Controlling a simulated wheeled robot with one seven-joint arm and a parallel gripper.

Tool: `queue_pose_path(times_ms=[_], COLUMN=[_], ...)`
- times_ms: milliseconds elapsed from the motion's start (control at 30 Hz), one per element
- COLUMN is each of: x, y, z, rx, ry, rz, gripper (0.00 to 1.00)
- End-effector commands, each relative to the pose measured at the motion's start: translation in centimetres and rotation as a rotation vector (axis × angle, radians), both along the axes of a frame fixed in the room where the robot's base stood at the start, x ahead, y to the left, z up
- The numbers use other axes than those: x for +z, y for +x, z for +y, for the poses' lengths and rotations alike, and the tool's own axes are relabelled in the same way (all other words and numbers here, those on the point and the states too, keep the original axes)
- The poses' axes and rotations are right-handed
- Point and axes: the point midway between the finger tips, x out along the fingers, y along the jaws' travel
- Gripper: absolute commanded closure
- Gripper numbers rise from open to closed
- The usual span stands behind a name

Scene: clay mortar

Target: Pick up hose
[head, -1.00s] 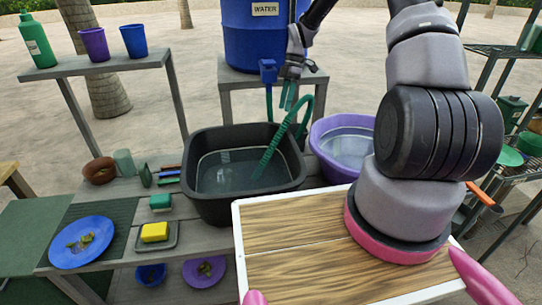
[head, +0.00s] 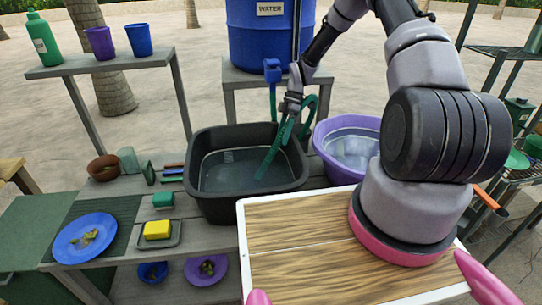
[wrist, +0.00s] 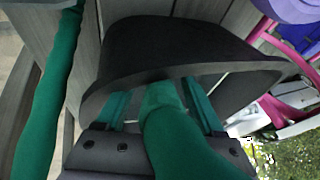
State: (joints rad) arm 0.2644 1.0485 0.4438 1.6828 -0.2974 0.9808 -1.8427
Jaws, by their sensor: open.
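The green hose (head: 269,162) curves over the far rim of the black tub (head: 213,205) and its end hangs down into the tub. In the wrist view the hose (wrist: 180,140) runs between the two teal fingers of my gripper (wrist: 160,98). The fingers stand apart on either side of it, and a gap shows at least on the left. Whether either finger touches it I cannot tell. In the head view my gripper (head: 292,126) is at the hose's upper bend, above the tub's far right rim, and partly hides it.
A purple basin (head: 345,150) stands right of the tub. The blue water barrel (head: 262,38) with its tap (head: 272,70) is behind. A yellow sponge (head: 157,229) and a blue plate (head: 72,245) lie to the left. A wooden board (head: 290,235) is in front.

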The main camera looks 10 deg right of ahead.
Motion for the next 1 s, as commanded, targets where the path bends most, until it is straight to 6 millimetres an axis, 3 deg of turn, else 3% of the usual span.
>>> queue_pose_path(times_ms=[133, 167, 300, 333, 767, 1000], x=[0.0, 0.0, 0.0, 0.0, 0.7, 4.2], y=[0.0, 0.0, 0.0, 0.0, 0.1, 0.2], z=[0.0, 0.0, 0.0, 0.0, 0.0, -0.1], rx=[0.0, 0.0, 0.0, 0.0, 0.0, 0.0], ry=[0.0, 0.0, 0.0, 0.0, 0.0, 0.0], rz=[0.0, 0.0, 0.0, 0.0, -0.001, -0.005], gripper=[0.3, 0.38, 0.91, 1.0, 1.0, 1.0])
